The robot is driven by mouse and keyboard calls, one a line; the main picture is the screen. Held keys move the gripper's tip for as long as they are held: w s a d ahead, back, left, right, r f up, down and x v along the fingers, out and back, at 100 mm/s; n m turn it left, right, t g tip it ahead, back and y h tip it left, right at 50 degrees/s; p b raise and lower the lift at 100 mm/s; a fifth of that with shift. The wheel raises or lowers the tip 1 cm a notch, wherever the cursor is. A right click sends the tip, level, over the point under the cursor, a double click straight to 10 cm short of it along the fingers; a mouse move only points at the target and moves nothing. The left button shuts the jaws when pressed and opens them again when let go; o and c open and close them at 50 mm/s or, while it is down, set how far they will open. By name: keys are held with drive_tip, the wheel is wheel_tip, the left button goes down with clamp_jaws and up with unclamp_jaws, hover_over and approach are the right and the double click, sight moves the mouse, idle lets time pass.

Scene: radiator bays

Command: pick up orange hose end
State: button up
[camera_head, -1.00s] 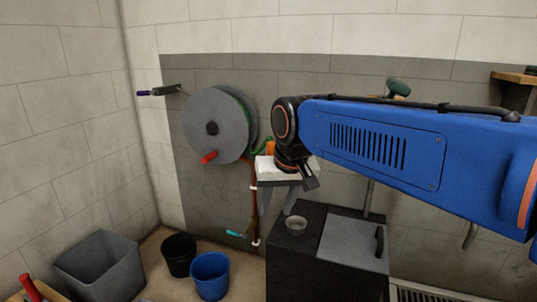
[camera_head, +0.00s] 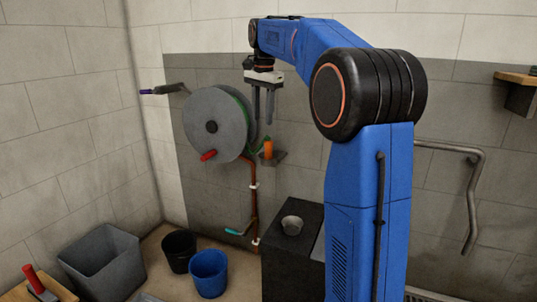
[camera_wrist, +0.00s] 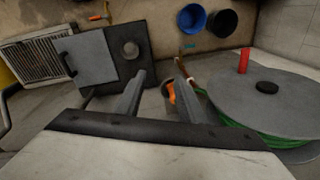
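The orange hose end (camera_head: 268,149) stands upright on a small dark wall bracket (camera_head: 277,160), just right of the hose reel (camera_head: 212,125). In the wrist view the orange hose end (camera_wrist: 171,92) shows between my fingers, closer to the right one, and lies beyond them. The green hose (camera_head: 243,110) is wound on the reel and a piece of it runs toward the hose end. My gripper (camera_head: 263,120) points down above the hose end, apart from it. In the wrist view the fingers (camera_wrist: 160,68) are spread with nothing between their tips.
The reel's red handle (camera_head: 208,155) sticks out left of the bracket. A copper pipe (camera_head: 254,205) runs down the wall below. A dark cabinet (camera_head: 285,260) with a small cup (camera_head: 292,225) stands lower right. Blue (camera_head: 209,272) and black buckets (camera_head: 179,250) stand on the floor.

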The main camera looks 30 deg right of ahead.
sight(268, 149)
drive_tip(key=w+d+f+m+g, duration=0.15)
drive_tip(key=w+d+m, duration=0.35)
drive_tip(key=w+d, duration=0.6)
drive_tip(key=shift+m, duration=0.3)
drive_tip(key=f, duration=0.6)
drive_tip(key=w+a+f, duration=0.1)
drive_tip(key=f, duration=0.5)
drive_tip(key=w+f, duration=0.1)
drive_tip(key=f, duration=0.5)
drive_tip(key=shift+a+f, duration=0.2)
drive_tip(key=shift+a, duration=0.15)
drive_tip(key=shift+c, duration=0.4)
drive_tip(key=c, duration=0.8)
